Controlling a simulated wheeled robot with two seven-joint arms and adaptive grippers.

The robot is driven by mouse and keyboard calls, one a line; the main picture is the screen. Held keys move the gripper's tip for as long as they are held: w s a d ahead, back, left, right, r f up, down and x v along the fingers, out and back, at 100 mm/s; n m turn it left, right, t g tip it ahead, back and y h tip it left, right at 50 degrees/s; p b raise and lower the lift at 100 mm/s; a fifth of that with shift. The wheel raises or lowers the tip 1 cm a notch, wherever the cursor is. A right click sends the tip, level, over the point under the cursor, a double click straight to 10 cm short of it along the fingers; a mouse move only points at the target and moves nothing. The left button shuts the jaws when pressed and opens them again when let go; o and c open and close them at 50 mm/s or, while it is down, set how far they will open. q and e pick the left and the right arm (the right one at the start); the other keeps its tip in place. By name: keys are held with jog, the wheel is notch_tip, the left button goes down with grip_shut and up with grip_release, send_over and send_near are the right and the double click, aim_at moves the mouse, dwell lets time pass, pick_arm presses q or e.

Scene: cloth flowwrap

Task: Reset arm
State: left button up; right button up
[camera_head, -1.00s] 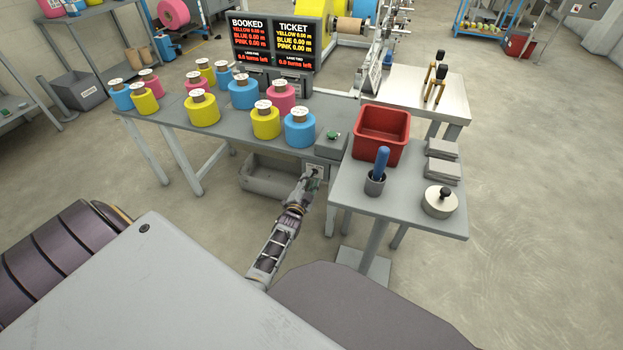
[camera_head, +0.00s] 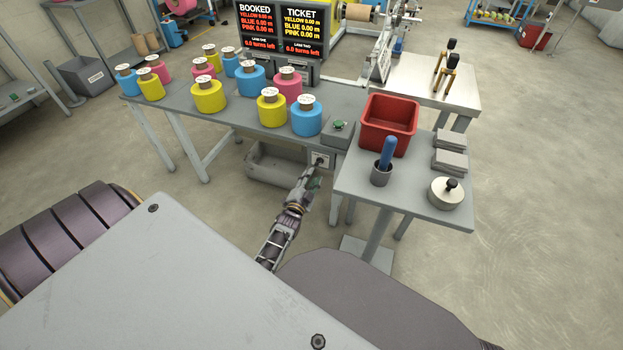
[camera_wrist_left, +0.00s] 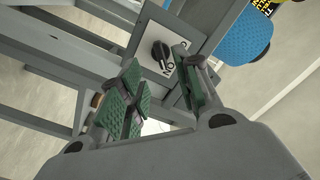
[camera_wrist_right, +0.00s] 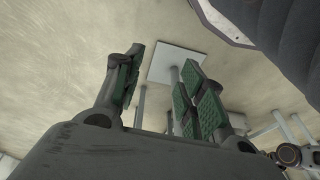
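My left gripper (camera_head: 312,183) is in front of the workbench, just below a white switch plate (camera_head: 320,159) with a black knob on the bench's front side. In the left wrist view, my left gripper (camera_wrist_left: 160,92) has its green-padded fingers apart with nothing between them. The black knob (camera_wrist_left: 161,55) and partly hidden lettering show beyond the fingertips, apart from them. In the right wrist view, my right gripper (camera_wrist_right: 163,85) is open and empty above the floor. The right gripper does not show in the head view.
The workbench (camera_head: 230,112) carries several yellow, blue and pink rolls. A small side table (camera_head: 400,190) holds a red bin (camera_head: 388,124), a cup with a blue-handled tool (camera_head: 382,172), grey blocks and a round metal weight (camera_head: 445,192). A grey trough (camera_head: 272,168) sits under the bench.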

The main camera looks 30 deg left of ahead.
jog(key=shift+w+d+r, duration=0.1)
jog(key=shift+r, duration=0.15)
dwell(0.3)
